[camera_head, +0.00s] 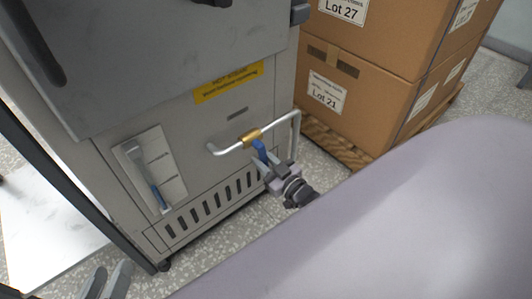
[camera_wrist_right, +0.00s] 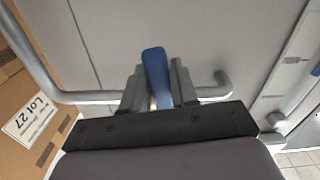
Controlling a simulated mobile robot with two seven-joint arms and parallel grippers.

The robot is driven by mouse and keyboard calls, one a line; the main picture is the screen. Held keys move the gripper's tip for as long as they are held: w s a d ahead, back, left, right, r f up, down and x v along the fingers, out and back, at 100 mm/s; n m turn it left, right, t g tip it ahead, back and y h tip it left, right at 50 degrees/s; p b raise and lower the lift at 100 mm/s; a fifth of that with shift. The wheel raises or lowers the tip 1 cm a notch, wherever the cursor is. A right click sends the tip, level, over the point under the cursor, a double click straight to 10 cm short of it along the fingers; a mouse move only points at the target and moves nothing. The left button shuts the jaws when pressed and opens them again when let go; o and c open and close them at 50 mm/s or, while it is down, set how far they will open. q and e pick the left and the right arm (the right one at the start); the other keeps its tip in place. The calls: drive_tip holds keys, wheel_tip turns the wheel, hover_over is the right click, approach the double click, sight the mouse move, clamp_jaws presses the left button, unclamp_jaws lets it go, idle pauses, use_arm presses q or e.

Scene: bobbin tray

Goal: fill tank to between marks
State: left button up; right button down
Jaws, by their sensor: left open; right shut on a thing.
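A grey cabinet (camera_head: 215,140) carries a pale gauge panel (camera_head: 170,165) with a sight tube (camera_head: 139,162) and small dark marks beside it. Blue liquid (camera_head: 158,197) fills the lower part of the tube; its exact level against the lowest mark is too small to tell. A grey pipe (camera_head: 284,127) with a brass valve (camera_head: 251,136) and a blue lever (camera_head: 259,149) is on the front. My right gripper (camera_head: 266,164) is shut on the lever, which also shows between its fingers in the wrist view (camera_wrist_right: 155,70). My left gripper (camera_head: 106,281) is open and empty at the bottom left.
Cardboard boxes (camera_head: 375,105) stand on a wooden pallet (camera_head: 335,138) to the right of the cabinet, close to the pipe. A yellow label (camera_head: 228,82) is above the valve. Vent slots (camera_head: 215,205) are below. Speckled floor (camera_head: 200,249) is clear in front of the cabinet.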

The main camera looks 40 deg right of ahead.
use_arm(q)
drive_tip(key=shift+d, duration=0.25)
use_arm(e)
drive_tip(key=shift+s+a+m, duration=0.1)
drive_tip(key=shift+a+m, duration=0.35)
drive_tip(key=shift+m, duration=0.45)
use_arm(q)
drive_tip(key=shift+w+r, duration=0.1)
use_arm(e)
drive_tip(key=c, duration=1)
unclamp_jaws()
drive_tip(key=shift+o, duration=0.2)
use_arm(q)
drive_tip(key=shift+r+p, duration=0.1)
drive_tip(key=shift+p, duration=0.2)
use_arm(e)
drive_tip(key=shift+s, duration=0.1)
use_arm(q)
drive_tip(key=shift+s+a+y+p, duration=0.25)
drive_tip(key=shift+a+y+p, duration=0.4)
drive_tip(key=shift+p, duration=0.55)
use_arm(e)
drive_tip(key=s, duration=0.7)
drive_tip(key=shift+d, duration=0.25)
